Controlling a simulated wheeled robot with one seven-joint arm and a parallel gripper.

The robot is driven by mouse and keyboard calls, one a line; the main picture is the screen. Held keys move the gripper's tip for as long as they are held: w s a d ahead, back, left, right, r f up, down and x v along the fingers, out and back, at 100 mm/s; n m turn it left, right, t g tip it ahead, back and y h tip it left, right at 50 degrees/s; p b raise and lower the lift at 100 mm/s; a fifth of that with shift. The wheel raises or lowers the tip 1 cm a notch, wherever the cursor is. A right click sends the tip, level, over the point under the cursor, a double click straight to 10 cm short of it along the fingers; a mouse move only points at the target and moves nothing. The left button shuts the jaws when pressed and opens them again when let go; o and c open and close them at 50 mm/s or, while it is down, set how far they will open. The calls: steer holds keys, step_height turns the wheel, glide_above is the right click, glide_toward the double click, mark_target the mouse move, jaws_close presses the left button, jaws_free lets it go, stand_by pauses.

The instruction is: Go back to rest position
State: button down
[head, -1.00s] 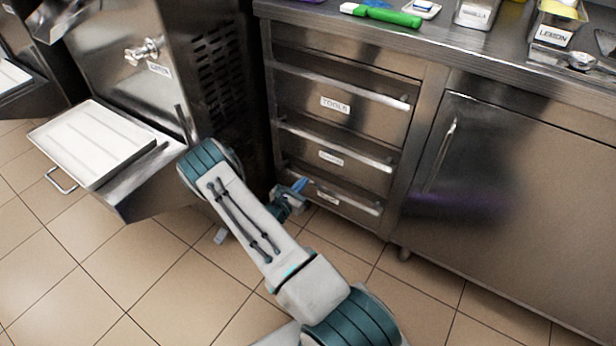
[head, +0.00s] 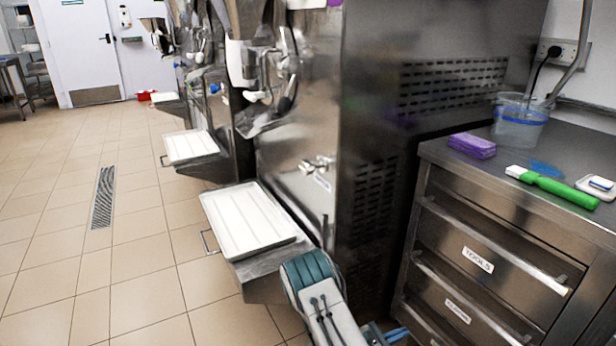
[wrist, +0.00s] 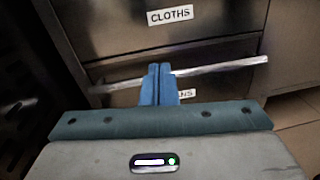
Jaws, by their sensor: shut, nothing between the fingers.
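My gripper (wrist: 159,84) shows in the wrist view with its blue fingers together and nothing between them. It is in front of the drawer front labelled CLOTHS (wrist: 170,16) and a drawer handle (wrist: 215,70). Whether the fingers touch the handle cannot be told. In the head view my gripper (head: 396,334) shows only as a bit of blue at the bottom edge, beside the drawer unit (head: 468,262). My arm is low, next to the freezer side.
A batch freezer (head: 300,125) with a white tray (head: 248,222) stands left of the drawers. The counter (head: 480,175) holds a purple sponge (head: 472,146), a green-handled tool (head: 560,187) and a clear bucket (head: 518,120). The floor at left is open, with a drain (head: 103,198).

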steer(key=s+r+m+g+y+p, duration=0.25)
steer(key=r+m+p, duration=0.2)
steer(key=r, duration=0.65)
steer(key=s+a+r+m+g+y+p, duration=0.1)
steer(key=s+r+m+g+y+p, duration=0.25)
steer(key=r, duration=0.65)
steer(key=s+r+m+g+p, duration=0.35)
steer(key=r+m, duration=0.25)
steer(key=r, duration=0.5)
steer(key=s+a+r+m+t+y+p, duration=0.2)
steer(key=s+a+r+y+p, duration=0.1)
steer(key=r, duration=0.6)
steer(key=s+a+r+m+t+y+p, duration=0.2)
steer(key=s+a+r+m+y+p, duration=0.1)
steer(key=r, duration=0.6)
steer(key=s+a+r+m+t+y+p, duration=0.2)
steer(key=s+a+r+y+p, duration=0.2)
steer(key=s+a+r+p, duration=0.2)
step_height(320, 180, up, 3)
steer(key=shift+s+r+m+y+p, duration=0.15)
steer(key=shift+s+m+y+p, duration=0.3)
steer(key=shift+p, duration=0.6)
steer(key=shift+s+d, duration=0.1)
steer(key=shift+d, duration=0.05)
